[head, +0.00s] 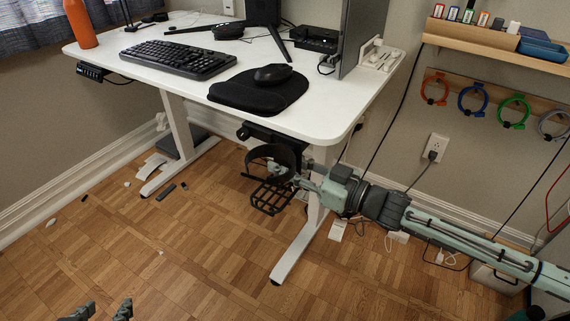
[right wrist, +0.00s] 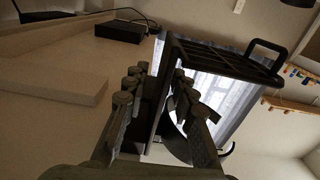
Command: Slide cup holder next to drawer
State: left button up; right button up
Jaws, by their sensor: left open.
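The black cup holder (head: 272,163), a ring above an open wire basket, hangs below the desk's front right corner. It also shows in the right wrist view (right wrist: 222,58), with its basket at the upper right. My right gripper (head: 304,180) is at the holder's right side. In the right wrist view its fingers (right wrist: 160,75) stand on either side of a dark upright part of the holder; whether they press on it I cannot tell. A black unit under the desk edge (head: 258,131), possibly the drawer, is just above the holder. My left gripper (head: 96,311) is open and empty at the bottom left.
The white desk (head: 190,77) carries a keyboard (head: 172,59), a black mat (head: 258,91) with a mouse, and an orange bottle (head: 80,24). A desk leg (head: 307,235) stands just behind the holder. A control box (head: 92,72) hangs under the left edge. The floor in front is mostly clear.

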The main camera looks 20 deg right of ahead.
grip_shut()
jog(key=shift+w+a, duration=0.1)
dwell(0.5)
